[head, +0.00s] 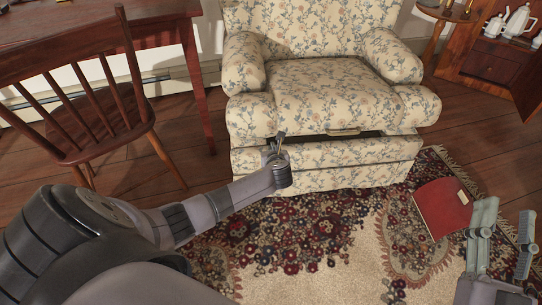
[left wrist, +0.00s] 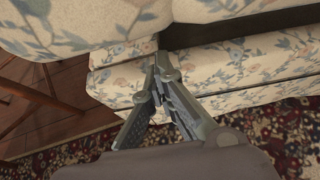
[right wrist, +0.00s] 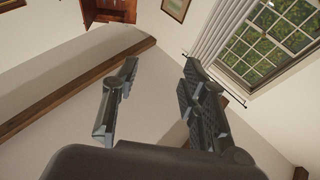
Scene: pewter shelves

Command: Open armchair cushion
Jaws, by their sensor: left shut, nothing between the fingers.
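The floral armchair (head: 318,75) stands at the top middle of the head view. Its seat cushion (head: 310,90) is raised from the base (head: 350,153) by a dark gap, widest toward the right. A small tan tab (head: 343,132) shows under the cushion's front edge. My left gripper (head: 280,138) is at the chair's front left, by the gap. In the left wrist view its fingertips (left wrist: 158,62) are together, with nothing visible between them, between cushion and base; contact cannot be told. My right gripper (head: 506,225) is at the lower right, away from the chair, fingers apart and empty.
A wooden chair (head: 100,110) and a desk (head: 165,28) stand at the left. A red book-like object (head: 442,206) lies on the patterned rug (head: 310,265). A side table (head: 447,14) and a wooden cabinet (head: 490,66) are at the upper right. The rug before the armchair is mostly clear.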

